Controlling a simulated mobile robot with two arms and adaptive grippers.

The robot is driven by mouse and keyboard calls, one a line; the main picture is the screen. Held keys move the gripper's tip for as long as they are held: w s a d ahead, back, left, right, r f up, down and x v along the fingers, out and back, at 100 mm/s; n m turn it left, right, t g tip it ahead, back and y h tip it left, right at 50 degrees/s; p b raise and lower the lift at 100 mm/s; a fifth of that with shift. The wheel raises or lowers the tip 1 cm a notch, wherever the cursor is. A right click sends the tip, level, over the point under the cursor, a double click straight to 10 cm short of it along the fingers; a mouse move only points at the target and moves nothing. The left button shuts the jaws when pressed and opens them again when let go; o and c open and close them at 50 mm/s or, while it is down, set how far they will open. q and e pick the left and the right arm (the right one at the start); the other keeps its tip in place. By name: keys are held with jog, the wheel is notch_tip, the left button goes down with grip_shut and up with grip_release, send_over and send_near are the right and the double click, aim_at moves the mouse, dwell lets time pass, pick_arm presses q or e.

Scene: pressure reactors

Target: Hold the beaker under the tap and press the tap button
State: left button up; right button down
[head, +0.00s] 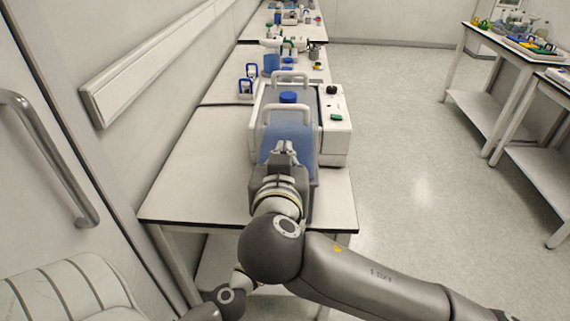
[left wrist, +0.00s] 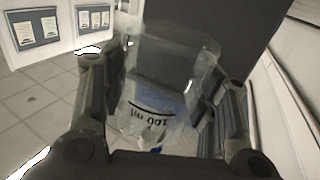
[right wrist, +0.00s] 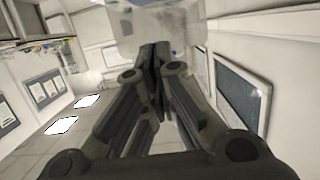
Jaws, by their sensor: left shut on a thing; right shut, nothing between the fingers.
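A clear beaker (left wrist: 160,90) with a "100 ml" mark is between the fingers of my left gripper (left wrist: 160,75), which is shut on it. In the head view my right arm mostly hides that gripper and the beaker. A blue-tinted tank (head: 272,142) with a blue cap and white handles stands on the near table. My right gripper (head: 285,149) is shut and empty in front of the tank. In the right wrist view its closed fingertips (right wrist: 155,48) point at a pale translucent body (right wrist: 150,22). The tap and its button cannot be made out, so contact is unclear.
The near table (head: 190,180) is bare on its left side. A white device (head: 336,125) stands right of the tank. More benches with glassware run behind. A wall and door handle (head: 50,155) are at left; open floor (head: 420,190) lies right.

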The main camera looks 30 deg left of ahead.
jog(key=x, duration=0.5)
notch_tip(320, 180, down, 3)
jog(key=shift+s+d+r, duration=0.1)
jog(key=shift+s+r, duration=0.1)
jog(key=shift+f, duration=0.65)
jog(key=shift+s, duration=0.1)
